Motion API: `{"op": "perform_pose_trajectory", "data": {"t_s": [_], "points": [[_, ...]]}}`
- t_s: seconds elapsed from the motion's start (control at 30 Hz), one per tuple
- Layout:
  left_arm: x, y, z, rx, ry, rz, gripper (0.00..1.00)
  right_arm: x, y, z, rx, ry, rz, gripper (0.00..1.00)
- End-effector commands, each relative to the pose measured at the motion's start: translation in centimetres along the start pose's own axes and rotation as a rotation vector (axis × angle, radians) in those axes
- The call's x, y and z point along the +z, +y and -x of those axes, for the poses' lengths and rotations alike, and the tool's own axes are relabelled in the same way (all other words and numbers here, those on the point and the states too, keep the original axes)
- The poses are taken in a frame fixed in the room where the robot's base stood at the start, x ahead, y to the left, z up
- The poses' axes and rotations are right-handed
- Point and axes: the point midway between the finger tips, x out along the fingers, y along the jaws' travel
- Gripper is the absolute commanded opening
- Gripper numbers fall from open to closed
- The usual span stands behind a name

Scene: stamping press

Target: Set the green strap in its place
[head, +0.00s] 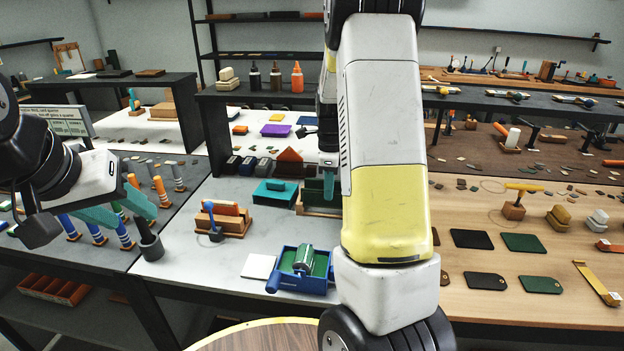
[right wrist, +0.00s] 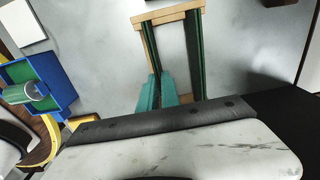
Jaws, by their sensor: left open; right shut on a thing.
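A wooden frame (right wrist: 170,14) with long dark green strips stands on the pale bench; it also shows in the head view (head: 318,211), partly hidden by my right arm. In the right wrist view my right gripper (right wrist: 161,78) has its teal fingers close together at the left green strip (right wrist: 152,48), which appears to be the green strap between them. Its lower end is hidden at the fingers. A second green strip (right wrist: 194,55) runs along the frame's right side. My left gripper (head: 128,220) is open and empty at the left, above the bench edge.
Bare bench lies right of the frame in the wrist view.

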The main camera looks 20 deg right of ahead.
Motion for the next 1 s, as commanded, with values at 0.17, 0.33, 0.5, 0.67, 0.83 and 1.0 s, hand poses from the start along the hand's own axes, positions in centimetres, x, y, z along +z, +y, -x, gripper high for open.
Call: {"op": "perform_pose_trajectory", "data": {"t_s": [0.17, 0.33, 0.5, 0.67, 0.83, 1.0], "points": [[0.0, 0.0, 0.0, 0.0, 0.0, 0.0, 0.47, 0.0, 0.0, -0.4, 0.0, 0.0, -0.001, 0.0], [0.0, 0.0, 0.0, 0.0, 0.0, 0.0, 0.47, 0.0, 0.0, -0.4, 0.0, 0.0, -0.001, 0.0], [0.0, 0.0, 0.0, 0.0, 0.0, 0.0, 0.47, 0.0, 0.0, -0.4, 0.0, 0.0, -0.001, 0.18], [0.0, 0.0, 0.0, 0.0, 0.0, 0.0, 0.47, 0.0, 0.0, -0.4, 0.0, 0.0, -0.001, 0.32], [0.0, 0.0, 0.0, 0.0, 0.0, 0.0, 0.47, 0.0, 0.0, -0.4, 0.0, 0.0, -0.001, 0.32], [0.0, 0.0, 0.0, 0.0, 0.0, 0.0, 0.47, 0.0, -0.1, 0.7, -0.002, -0.001, 0.0, 0.32]]}}
